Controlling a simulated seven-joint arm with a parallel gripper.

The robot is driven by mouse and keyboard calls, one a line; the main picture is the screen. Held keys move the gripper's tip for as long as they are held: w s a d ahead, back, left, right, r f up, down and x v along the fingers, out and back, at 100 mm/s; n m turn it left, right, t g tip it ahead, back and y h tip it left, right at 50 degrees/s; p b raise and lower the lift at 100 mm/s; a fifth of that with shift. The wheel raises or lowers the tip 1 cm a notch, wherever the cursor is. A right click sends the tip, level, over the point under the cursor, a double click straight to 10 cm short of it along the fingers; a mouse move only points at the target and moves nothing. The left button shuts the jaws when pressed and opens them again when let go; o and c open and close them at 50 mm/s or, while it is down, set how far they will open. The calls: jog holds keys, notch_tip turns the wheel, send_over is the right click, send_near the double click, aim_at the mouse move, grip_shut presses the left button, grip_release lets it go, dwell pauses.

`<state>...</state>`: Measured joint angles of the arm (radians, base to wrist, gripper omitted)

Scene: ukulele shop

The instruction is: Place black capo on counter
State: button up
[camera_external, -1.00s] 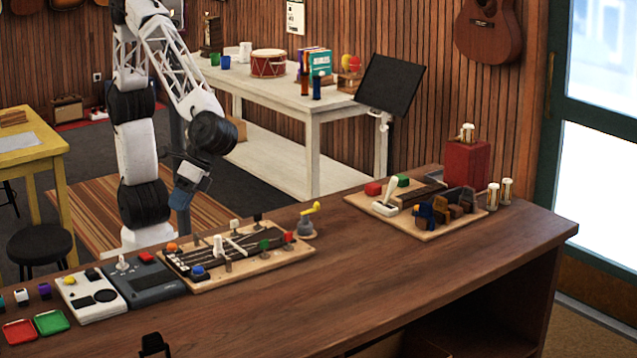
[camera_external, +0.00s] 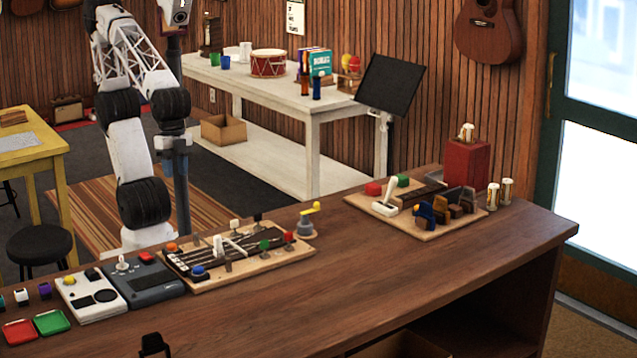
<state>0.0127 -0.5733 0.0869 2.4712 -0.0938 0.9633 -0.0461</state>
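A small black object (camera_external: 153,345), which looks like the black capo, stands on the wooden counter (camera_external: 400,290) at the near edge of the picture. Its lower part is cut off by the frame. My gripper (camera_external: 174,165) hangs below my folded arm, behind the counter and far from the black object. It is small and dark against a dark upright behind it, so I cannot make out its fingers or whether it holds anything.
A fretboard panel (camera_external: 195,284) with coloured pegs, grey and white boxes, and red and green trays (camera_external: 52,322) line the counter's left. A board with blocks (camera_external: 435,234) and a red box (camera_external: 467,162) stand right. The counter's front middle is clear.

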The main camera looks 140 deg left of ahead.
jog(key=s, duration=0.1)
jog(key=s+a, duration=0.1)
jog(key=s+f+m, duration=0.1)
jog(key=shift+s+a+y, duration=0.1)
jog(key=shift+a+y, duration=0.1)
jog(key=shift+y, duration=0.2)
